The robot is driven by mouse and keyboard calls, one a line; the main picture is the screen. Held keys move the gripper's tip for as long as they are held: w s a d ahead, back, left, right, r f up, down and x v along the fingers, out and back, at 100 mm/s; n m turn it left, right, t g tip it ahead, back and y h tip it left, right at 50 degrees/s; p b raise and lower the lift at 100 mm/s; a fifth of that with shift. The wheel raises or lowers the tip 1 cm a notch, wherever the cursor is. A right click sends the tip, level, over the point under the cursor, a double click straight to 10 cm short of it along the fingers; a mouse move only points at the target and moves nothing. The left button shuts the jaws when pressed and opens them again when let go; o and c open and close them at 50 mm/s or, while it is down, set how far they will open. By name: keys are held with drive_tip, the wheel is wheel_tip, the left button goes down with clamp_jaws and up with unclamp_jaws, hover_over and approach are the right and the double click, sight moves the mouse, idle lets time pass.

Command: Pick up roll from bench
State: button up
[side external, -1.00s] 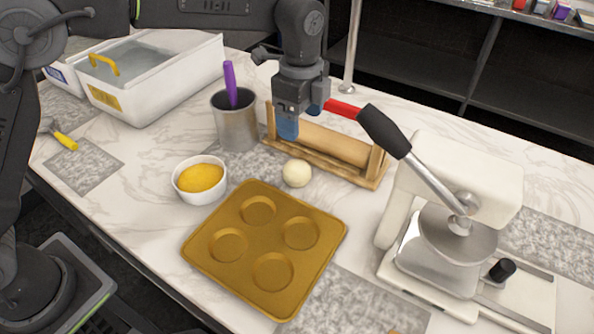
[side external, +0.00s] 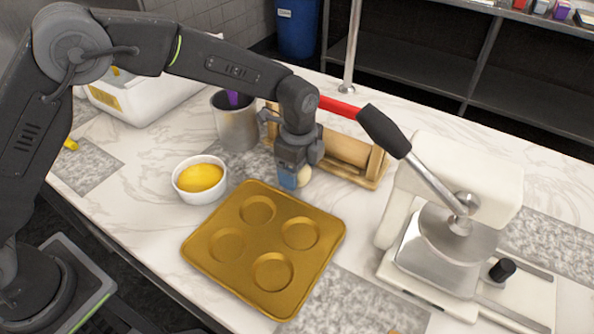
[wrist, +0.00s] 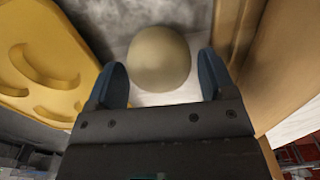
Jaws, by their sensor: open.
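The roll is a pale, round dough ball (side external: 304,176) on the bench (side external: 343,215), just behind the golden tray and in front of the wooden stand. In the side view my gripper (side external: 288,183) is low over it and hides most of it. In the wrist view the roll (wrist: 159,59) lies ahead of and partly between the two blue fingers of my gripper (wrist: 162,85). The fingers are open, with a gap on each side of the roll. Whether either finger touches it, I cannot tell.
A golden four-cup tray (side external: 225,282) lies close in front; it also shows in the wrist view (wrist: 40,62). A wooden stand with a rolling pin (side external: 348,148) is close behind. A bowl of yellow filling (side external: 200,179) and metal pot (side external: 235,125) stand left, a press (side external: 455,190) right.

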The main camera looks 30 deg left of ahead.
drive_tip(key=shift+f, duration=0.45)
drive_tip(key=c, duration=0.7)
drive_tip(key=shift+o, duration=0.2)
drive_tip(key=shift+r, duration=0.1)
